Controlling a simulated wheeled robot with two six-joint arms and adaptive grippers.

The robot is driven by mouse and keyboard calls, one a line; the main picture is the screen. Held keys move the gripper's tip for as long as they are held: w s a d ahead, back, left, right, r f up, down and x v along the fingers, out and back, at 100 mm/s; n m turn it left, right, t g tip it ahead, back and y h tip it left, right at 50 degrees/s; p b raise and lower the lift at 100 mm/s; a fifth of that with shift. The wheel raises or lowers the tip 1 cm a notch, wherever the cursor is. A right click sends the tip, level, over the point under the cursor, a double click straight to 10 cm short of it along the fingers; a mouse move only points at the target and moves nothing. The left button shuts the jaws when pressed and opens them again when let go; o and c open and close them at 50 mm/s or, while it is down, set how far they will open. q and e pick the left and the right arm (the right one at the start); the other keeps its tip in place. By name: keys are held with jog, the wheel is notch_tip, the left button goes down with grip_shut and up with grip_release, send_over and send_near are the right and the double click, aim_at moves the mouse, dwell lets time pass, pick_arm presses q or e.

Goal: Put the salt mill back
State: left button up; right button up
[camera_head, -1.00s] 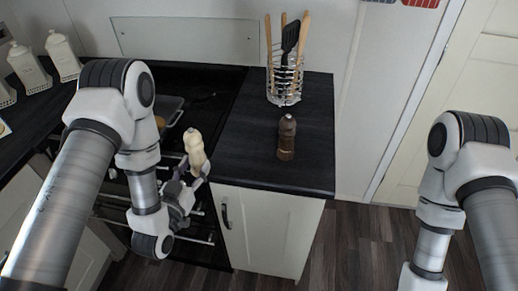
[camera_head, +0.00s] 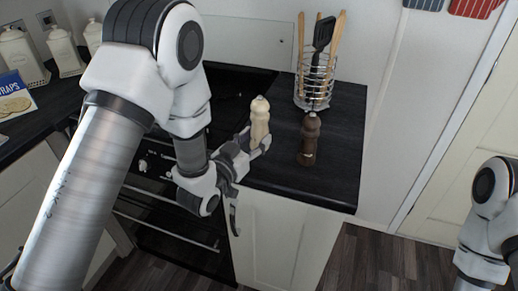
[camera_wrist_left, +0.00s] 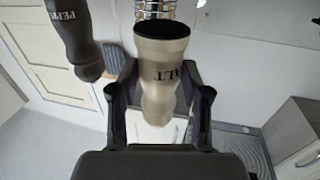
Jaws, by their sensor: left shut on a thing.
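The cream salt mill (camera_head: 260,118) is upright in my left gripper (camera_head: 256,146), over the left part of the dark counter beside the stove. In the left wrist view the salt mill (camera_wrist_left: 160,66) shows its letters "ALT" and its dark base, between the two fingers of my left gripper (camera_wrist_left: 158,100). I cannot tell whether its base touches the counter. The dark brown pepper mill (camera_head: 309,139) stands on the counter just right of the salt mill. It also shows in the left wrist view (camera_wrist_left: 76,38). My right gripper is out of view; only part of my right arm shows.
A wire utensil holder (camera_head: 314,92) with wooden tools and a black spatula stands behind the mills. The dark counter (camera_head: 300,185) is clear in front of them. White canisters (camera_head: 65,55) and a booklet (camera_head: 15,98) are at the left.

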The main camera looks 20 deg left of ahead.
pick_arm(q)
jog(key=f, duration=0.1)
jog(key=w+f, duration=0.1)
jog(key=f, duration=0.1)
jog(key=shift+w+d+f+p, duration=0.25)
jog(key=shift+d+f+p, duration=0.05)
jog(key=shift+f, duration=0.1)
jog(key=o, duration=0.9)
jog(key=shift+s+f, duration=0.1)
jog(key=o, duration=0.4)
